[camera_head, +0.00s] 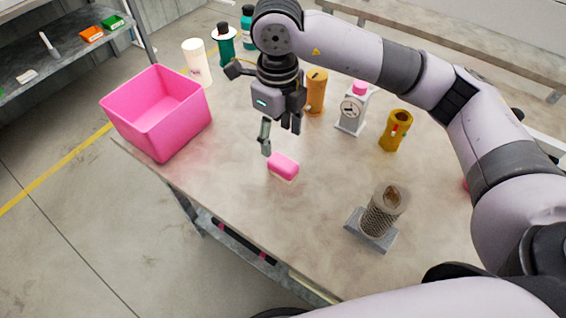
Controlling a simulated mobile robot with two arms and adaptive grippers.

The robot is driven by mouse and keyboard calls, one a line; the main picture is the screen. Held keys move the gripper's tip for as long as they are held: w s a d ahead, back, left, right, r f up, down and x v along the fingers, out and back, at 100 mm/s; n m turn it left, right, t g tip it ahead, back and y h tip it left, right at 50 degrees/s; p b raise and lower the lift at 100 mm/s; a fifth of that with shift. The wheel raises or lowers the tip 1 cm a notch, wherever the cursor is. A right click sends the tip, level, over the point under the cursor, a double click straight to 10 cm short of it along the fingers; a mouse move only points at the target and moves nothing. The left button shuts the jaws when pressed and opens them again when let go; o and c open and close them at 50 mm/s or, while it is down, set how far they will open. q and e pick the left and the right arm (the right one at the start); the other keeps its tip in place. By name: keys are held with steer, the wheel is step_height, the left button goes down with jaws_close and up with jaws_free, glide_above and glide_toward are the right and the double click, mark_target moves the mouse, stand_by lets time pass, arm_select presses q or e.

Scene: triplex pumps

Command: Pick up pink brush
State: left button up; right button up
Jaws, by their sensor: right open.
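The pink brush (283,167), a small pink block with a pale underside, lies on the table near its left front edge. My right gripper (280,140) points down just above and behind the brush. Its fingers are apart with nothing between them, and the brush appears free of them. I cannot tell the exact height gap. My left gripper does not show.
A pink bin (157,112) stands at the table's left corner. A white scale (352,109), a brown-yellow part (396,130) and a mesh cylinder on a grey base (381,215) stand to the right. Bottles stand behind. The table (240,215) is clear in front of the brush.

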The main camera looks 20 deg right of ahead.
mark_target(283, 162)
step_height(283, 162, down, 5)
steer(key=shift+w+f, duration=0.1)
steer(key=shift+w, duration=0.05)
steer(key=f, duration=0.2)
steer(key=d+f+p, duration=0.1)
steer(key=f, duration=0.1)
steer(key=shift+f+p, duration=0.3)
steer(key=shift+f, duration=0.05)
steer(key=shift+a+f, duration=0.1)
steer(key=shift+f, duration=0.2)
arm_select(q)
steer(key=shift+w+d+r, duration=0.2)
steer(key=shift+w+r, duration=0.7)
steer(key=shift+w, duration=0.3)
arm_select(e)
steer(key=shift+c, duration=0.2)
steer(key=c, duration=0.4)
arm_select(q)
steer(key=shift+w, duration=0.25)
arm_select(e)
steer(key=c, duration=0.8)
